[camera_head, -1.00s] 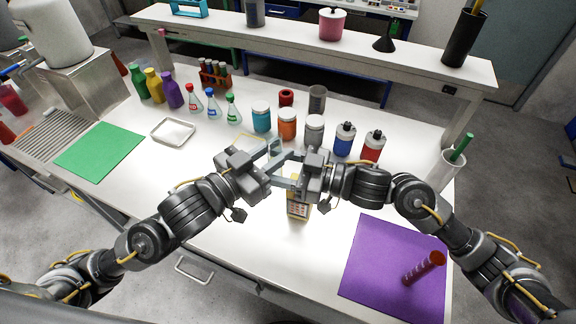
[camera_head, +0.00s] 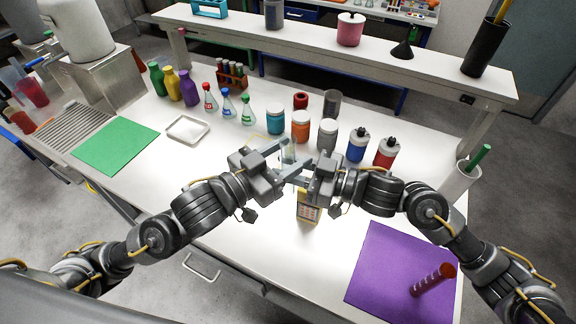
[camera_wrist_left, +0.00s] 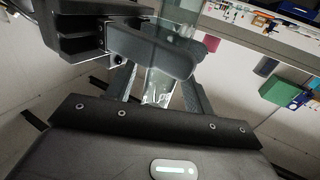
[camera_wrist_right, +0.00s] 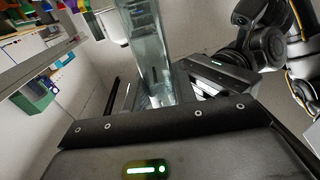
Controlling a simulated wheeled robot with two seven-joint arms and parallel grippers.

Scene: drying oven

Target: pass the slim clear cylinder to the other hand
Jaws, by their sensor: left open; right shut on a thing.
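The slim clear cylinder (camera_head: 288,152) is upright between my two grippers, above the middle of the bench. My right gripper (camera_head: 296,171) is shut on it. In the right wrist view the clear cylinder (camera_wrist_right: 153,60) rises from between the fingers. My left gripper (camera_head: 283,150) is open, with its fingers reaching to the cylinder from the left. In the left wrist view the cylinder (camera_wrist_left: 160,88) shows between the left fingers, partly covered by a right finger. Whether the left fingers touch it cannot be told.
A small yellow box device (camera_head: 308,212) stands under the right gripper. Jars and bottles, such as the orange jar (camera_head: 300,126), stand just behind the grippers. A purple mat (camera_head: 385,265) lies front right and a green mat (camera_head: 115,146) left.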

